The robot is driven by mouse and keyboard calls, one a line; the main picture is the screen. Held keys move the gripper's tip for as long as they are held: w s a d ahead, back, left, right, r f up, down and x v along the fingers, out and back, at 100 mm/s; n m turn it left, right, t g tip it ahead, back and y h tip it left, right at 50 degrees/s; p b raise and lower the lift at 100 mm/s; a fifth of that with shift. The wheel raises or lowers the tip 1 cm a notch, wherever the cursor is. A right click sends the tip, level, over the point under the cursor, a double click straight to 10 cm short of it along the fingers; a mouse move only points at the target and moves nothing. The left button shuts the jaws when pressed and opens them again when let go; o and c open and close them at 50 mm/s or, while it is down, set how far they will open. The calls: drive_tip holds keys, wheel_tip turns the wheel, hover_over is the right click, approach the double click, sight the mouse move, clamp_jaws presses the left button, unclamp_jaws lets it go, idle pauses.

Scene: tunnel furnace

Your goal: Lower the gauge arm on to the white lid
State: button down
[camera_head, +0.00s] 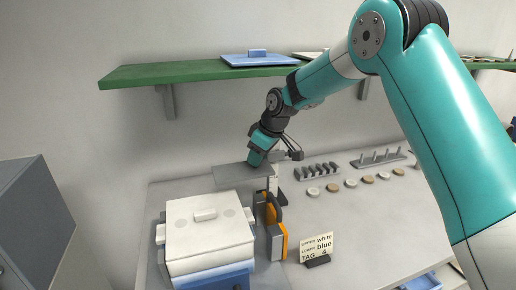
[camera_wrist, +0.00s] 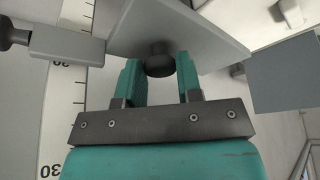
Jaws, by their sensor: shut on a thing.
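The gauge arm is a flat grey plate (camera_head: 230,178) that shows behind and above the far edge of the white lid (camera_head: 185,240). The white lid has a small raised handle and tops a white box stacked on a blue one. My gripper (camera_head: 256,160) is at the gauge arm. In the wrist view its two teal fingers (camera_wrist: 160,72) are shut on a dark round knob (camera_wrist: 160,58) on the grey plate (camera_wrist: 185,25). A scale strip (camera_wrist: 75,80) with numbers stands behind. I cannot tell the height of the gap between plate and lid.
An orange and dark upright piece (camera_head: 277,228) stands right of the boxes. A green shelf (camera_head: 190,74) holds a blue lid (camera_head: 262,59) above.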

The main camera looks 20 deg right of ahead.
sight(260, 168)
wheel_tip(260, 168, down, 6)
drive_tip(key=shift+r+b, duration=0.25)
drive_tip(key=shift+b, duration=1)
drive_tip(key=c, duration=0.8)
unclamp_jaws()
drive_tip(key=b+v, duration=0.2)
drive_tip(key=v, duration=1.5)
drive_tip(key=shift+r, duration=0.2)
drive_tip(key=shift+s, duration=0.1)
drive_tip(key=s+a+f+g, duration=0.1)
drive_tip(key=s+a+f, duration=0.1)
drive_tip(key=s, duration=0.9)
drive_tip(key=s+a+f+m+g, duration=0.1)
drive_tip(key=s+a, duration=0.3)
drive_tip(key=s, duration=0.8)
drive_tip(key=s+a+f+m+g+y, duration=0.1)
drive_tip(key=s+a+f, duration=0.2)
drive_tip(key=s, duration=0.8)
drive_tip(key=shift+s+a+f, duration=0.1)
drive_tip(key=shift+s+a, duration=0.25)
drive_tip(key=shift+a, duration=0.1)
